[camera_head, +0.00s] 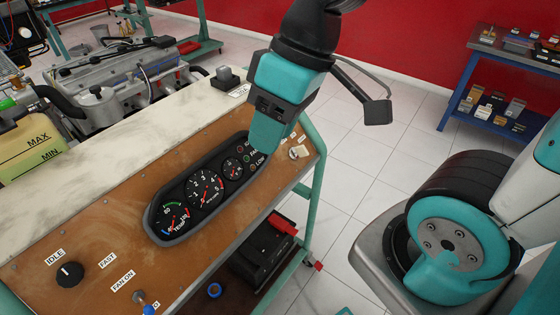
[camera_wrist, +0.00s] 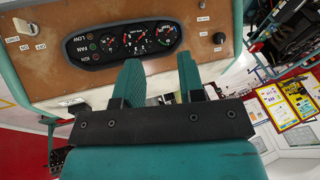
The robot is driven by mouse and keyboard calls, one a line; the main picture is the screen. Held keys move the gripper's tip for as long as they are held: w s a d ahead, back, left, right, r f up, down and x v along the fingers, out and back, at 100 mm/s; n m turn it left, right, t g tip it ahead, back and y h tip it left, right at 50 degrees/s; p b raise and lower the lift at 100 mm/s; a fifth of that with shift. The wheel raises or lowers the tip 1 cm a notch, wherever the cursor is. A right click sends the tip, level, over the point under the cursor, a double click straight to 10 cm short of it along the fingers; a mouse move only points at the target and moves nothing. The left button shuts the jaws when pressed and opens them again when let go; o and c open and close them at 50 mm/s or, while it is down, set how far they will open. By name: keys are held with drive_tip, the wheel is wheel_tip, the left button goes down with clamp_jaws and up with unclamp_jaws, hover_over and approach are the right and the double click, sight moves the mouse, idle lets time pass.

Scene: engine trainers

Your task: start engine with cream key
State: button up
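The cream key (camera_head: 298,152) sits at the right end of the brown control panel (camera_head: 110,240), by small white labels. It also shows small at the upper left of the wrist view (camera_wrist: 21,26), apparently in its switch; the fit is too small to tell. My gripper (camera_head: 266,135) is over the panel, near the right end of the black gauge cluster (camera_head: 205,190), to the left of the key and apart from it. In the wrist view its two fingers (camera_wrist: 160,64) are spread with nothing seen between them. The gauge cluster appears beyond the fingertips there.
An idle knob (camera_head: 70,272) and a blue-tipped toggle (camera_head: 146,307) are at the panel's lower left. A grey block with a black knob (camera_head: 226,78) stands on the bench top. A black battery (camera_head: 262,258) is below. A blue shelf (camera_head: 500,95) stands far right; tiled floor lies between.

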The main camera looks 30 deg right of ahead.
drive_tip(key=w+d+f+m+t+b, duration=0.1)
drive_tip(key=w+d+f+t+b, duration=0.1)
drive_tip(key=w+d+f+b, duration=0.5)
drive_tip(key=m+t+h+b, duration=0.1)
drive_tip(key=m+h+b, duration=0.15)
drive_tip(key=b, duration=0.35)
approach(305, 147)
drive_tip(key=shift+n, duration=0.45)
drive_tip(key=b+x, duration=0.1)
drive_tip(key=x, duration=1)
drive_tip(key=shift+a+f, duration=0.15)
drive_tip(key=shift+c, duration=0.4)
clamp_jaws()
